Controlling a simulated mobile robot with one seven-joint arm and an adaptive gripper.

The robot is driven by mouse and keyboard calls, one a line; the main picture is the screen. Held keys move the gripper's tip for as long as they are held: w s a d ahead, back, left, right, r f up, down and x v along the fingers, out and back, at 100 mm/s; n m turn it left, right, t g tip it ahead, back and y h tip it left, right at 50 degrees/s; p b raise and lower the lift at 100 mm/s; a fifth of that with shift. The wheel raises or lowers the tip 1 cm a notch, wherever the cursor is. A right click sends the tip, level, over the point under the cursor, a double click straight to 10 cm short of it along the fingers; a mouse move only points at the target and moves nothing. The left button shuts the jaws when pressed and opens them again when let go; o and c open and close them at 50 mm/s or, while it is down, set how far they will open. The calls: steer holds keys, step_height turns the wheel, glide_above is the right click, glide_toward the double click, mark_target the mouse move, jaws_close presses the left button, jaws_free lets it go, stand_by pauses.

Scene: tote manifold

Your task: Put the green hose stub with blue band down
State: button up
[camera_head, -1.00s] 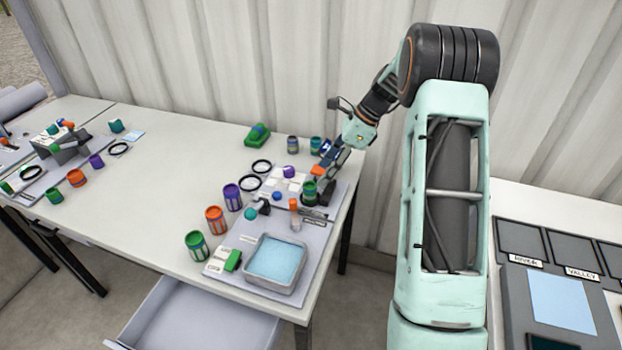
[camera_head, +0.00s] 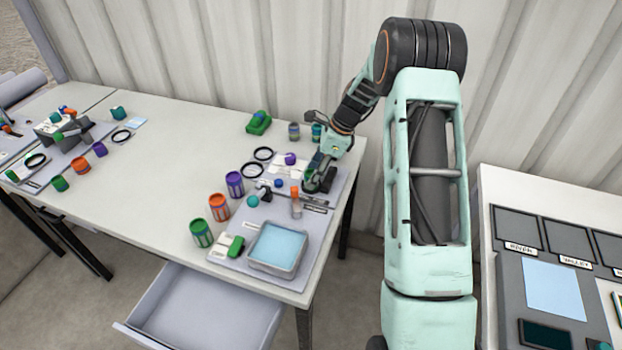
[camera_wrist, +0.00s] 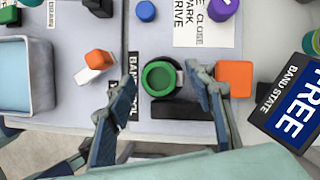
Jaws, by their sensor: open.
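The green hose stub (camera_wrist: 160,77) stands upright in the wrist view, seen from above as a green ring with a dark inside. It is on the grey board, beside a black block. Its blue band cannot be made out from this angle. My gripper (camera_wrist: 163,98) is open, with one finger on each side of the stub and a visible gap at the left finger. The right finger is close to the stub; I cannot tell whether it touches. In the head view my gripper (camera_head: 317,181) is low over the board's right side and mostly hides the stub.
An orange block (camera_wrist: 234,78) lies just right of the right finger. A dark "FREE" card (camera_wrist: 289,108) is further right. A blue-filled tray (camera_head: 278,249) sits at the board's front. Purple, orange and green cans (camera_head: 202,233) line its left. The table's middle is clear.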

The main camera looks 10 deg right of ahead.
steer(key=shift+a+f, duration=0.15)
steer(key=shift+f, duration=0.15)
steer(key=shift+c, duration=0.5)
jaws_close()
steer(key=shift+r, duration=0.15)
steer(key=shift+w+r, duration=0.1)
steer(key=shift+r, duration=0.45)
steer(key=s+r+b, duration=0.2)
steer(key=s+r, duration=0.9)
steer(key=s, duration=0.3)
steer(key=shift+r, duration=0.35)
